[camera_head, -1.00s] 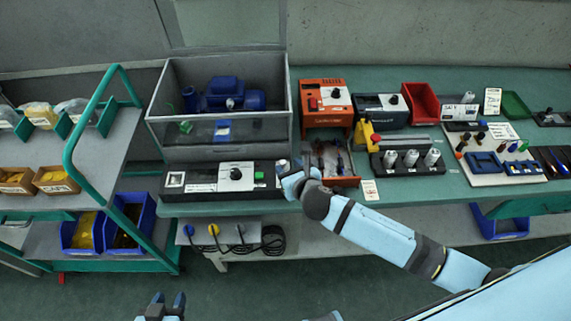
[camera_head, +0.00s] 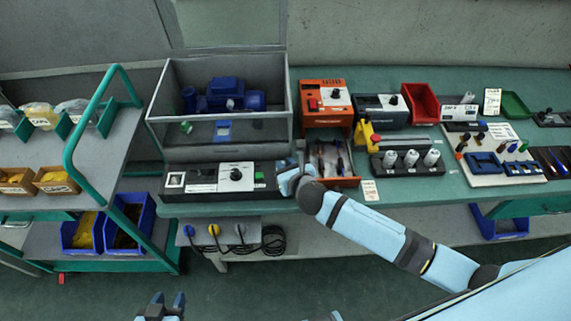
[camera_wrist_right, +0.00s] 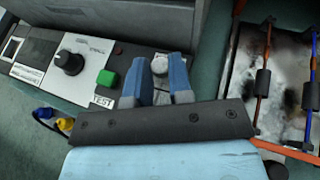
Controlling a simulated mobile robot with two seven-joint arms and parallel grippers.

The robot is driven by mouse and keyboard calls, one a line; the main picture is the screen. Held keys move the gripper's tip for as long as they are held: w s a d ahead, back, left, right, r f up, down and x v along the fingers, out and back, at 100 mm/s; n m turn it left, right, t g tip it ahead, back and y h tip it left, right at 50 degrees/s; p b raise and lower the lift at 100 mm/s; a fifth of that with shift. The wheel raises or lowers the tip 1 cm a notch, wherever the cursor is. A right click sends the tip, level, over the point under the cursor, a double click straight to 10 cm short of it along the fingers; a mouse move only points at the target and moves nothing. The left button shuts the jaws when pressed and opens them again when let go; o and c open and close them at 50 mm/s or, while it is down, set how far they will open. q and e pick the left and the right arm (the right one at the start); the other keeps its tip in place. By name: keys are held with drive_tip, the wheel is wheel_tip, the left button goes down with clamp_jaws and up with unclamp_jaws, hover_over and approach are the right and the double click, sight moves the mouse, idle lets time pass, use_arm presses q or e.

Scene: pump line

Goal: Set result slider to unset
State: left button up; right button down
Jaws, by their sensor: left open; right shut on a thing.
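The control panel (camera_head: 215,181) is a long dark box on the bench front, below the clear-walled test enclosure. It bears a black rotary knob (camera_wrist_right: 69,62) on a white plate and a green button (camera_wrist_right: 107,79) above a TEST label. A small grey slider knob (camera_wrist_right: 160,65) sits at the panel's right end. My right gripper (camera_wrist_right: 166,79) is shut on this slider knob, one blue finger on each side; (camera_head: 284,170) marks the same right gripper in the head view. There it hides the knob. My left gripper (camera_head: 166,303) is open and empty, low over the floor.
A blue pump (camera_head: 225,95) stands in the enclosure (camera_head: 272,128). Right of my right gripper is an orange unit (camera_head: 327,97) with an open tool drawer (camera_head: 345,182). A green-framed trolley (camera_head: 108,165) stands left. Plugs and cables (camera_head: 272,242) sit below the panel.

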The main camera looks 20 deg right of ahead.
drive_tip(key=shift+s+a+r+p, duration=0.15)
drive_tip(key=shift+s+p, duration=0.25)
drive_tip(key=shift+s, duration=0.05)
drive_tip(key=shift+s+a, duration=0.1)
drive_tip(key=shift+s, duration=0.25)
drive_tip(key=c, duration=1)
unclamp_jaws()
drive_tip(key=v, duration=1.3)
drive_tip(key=shift+s+r, duration=0.1)
drive_tip(key=shift+s, duration=0.3)
